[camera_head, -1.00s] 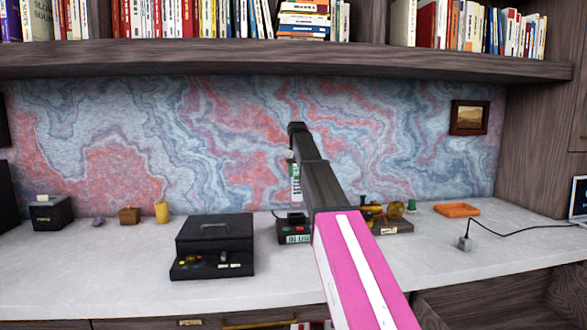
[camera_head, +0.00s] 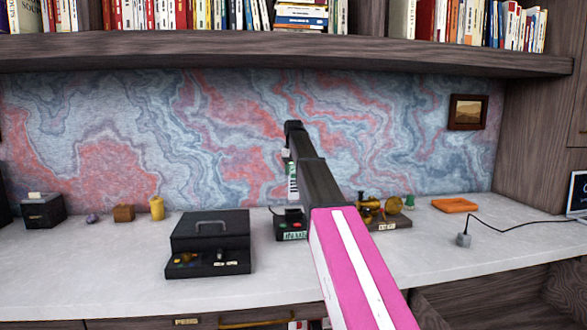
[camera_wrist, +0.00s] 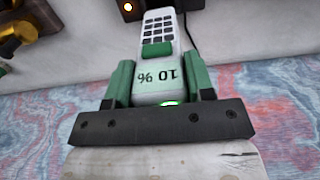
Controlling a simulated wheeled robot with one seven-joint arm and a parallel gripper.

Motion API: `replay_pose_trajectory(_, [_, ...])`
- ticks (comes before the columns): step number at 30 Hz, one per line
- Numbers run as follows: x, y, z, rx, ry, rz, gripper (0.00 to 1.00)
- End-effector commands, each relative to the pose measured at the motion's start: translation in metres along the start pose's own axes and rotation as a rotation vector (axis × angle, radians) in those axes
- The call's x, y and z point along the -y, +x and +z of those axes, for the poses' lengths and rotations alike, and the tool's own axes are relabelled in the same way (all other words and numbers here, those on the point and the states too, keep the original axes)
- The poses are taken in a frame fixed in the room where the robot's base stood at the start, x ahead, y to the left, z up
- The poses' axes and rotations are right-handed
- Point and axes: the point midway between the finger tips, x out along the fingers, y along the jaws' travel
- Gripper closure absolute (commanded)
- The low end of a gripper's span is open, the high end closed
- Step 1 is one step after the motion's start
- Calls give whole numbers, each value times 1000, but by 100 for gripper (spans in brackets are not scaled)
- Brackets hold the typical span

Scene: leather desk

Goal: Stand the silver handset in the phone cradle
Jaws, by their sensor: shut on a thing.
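My gripper (camera_wrist: 160,82) is shut on the silver handset (camera_wrist: 158,32), with a green pad on each side of it. The handset's keypad and a screen reading upside-down "10 %" show in the wrist view. In the head view the handset (camera_head: 292,182) is a pale upright strip beside my arm. The black phone cradle (camera_head: 287,229), with a red light and a pale label, is directly below it. In the wrist view the handset's far end overlaps the dark cradle (camera_wrist: 186,5); I cannot tell whether it is seated.
A black box (camera_head: 210,232) with a lidded top stands left of the cradle. A brass object on a dark base (camera_head: 390,221) stands close on its right. An orange tray (camera_head: 455,205) and a corded grey block (camera_head: 464,240) lie farther right. Bare desk lies in front.

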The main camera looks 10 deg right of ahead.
Motion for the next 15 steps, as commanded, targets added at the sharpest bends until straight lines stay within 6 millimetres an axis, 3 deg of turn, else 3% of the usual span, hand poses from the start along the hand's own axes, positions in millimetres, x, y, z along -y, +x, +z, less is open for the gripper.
replay_pose_trajectory(15, [0,39,0,1,0,0,100])
